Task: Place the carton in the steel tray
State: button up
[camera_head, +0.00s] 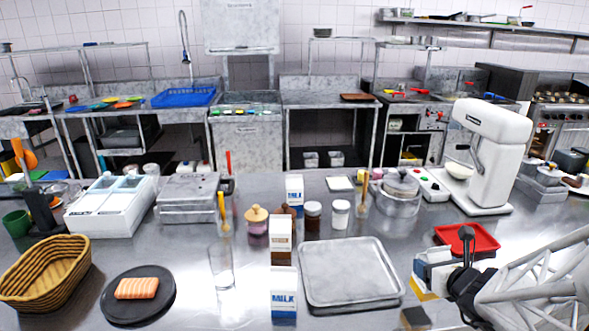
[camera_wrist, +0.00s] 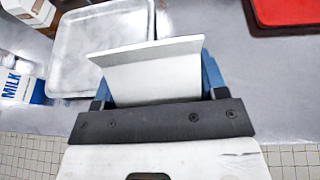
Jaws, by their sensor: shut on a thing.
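My gripper (camera_head: 440,272) is at the right front of the counter and is shut on a carton (camera_wrist: 155,75). In the wrist view the carton's pale gabled top shows between the two blue finger pads; its lower part is hidden. In the head view the carton is partly covered by my gripper. The steel tray (camera_head: 350,270) lies flat and empty on the counter, to the left of my gripper. It also shows in the wrist view (camera_wrist: 100,50), beyond the carton and to its left. The carton is outside the tray.
A milk carton (camera_head: 284,292) stands against the tray's left side, with a brown-and-white carton (camera_head: 281,238) behind it. A red tray (camera_head: 467,237) lies behind my gripper. Jars (camera_head: 340,214) and a steel pot (camera_head: 397,197) stand behind the steel tray. A glass (camera_head: 221,268) stands further left.

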jog(key=shift+a, duration=0.1)
jog(key=s+a+n+g+y, duration=0.3)
jog(key=a+n+y, duration=0.5)
jog(key=a, duration=0.8)
jog(key=shift+a+r+g, duration=0.35)
jog(key=shift+g, duration=0.05)
jog(key=w+f, duration=0.1)
jog(key=w, duration=1.5)
jog(key=shift+d+f, duration=0.25)
jog(key=shift+d, duration=0.1)
jog(key=shift+s, duration=0.1)
jog(key=shift+f, duration=1.75)
jog(key=shift+f, duration=0.15)
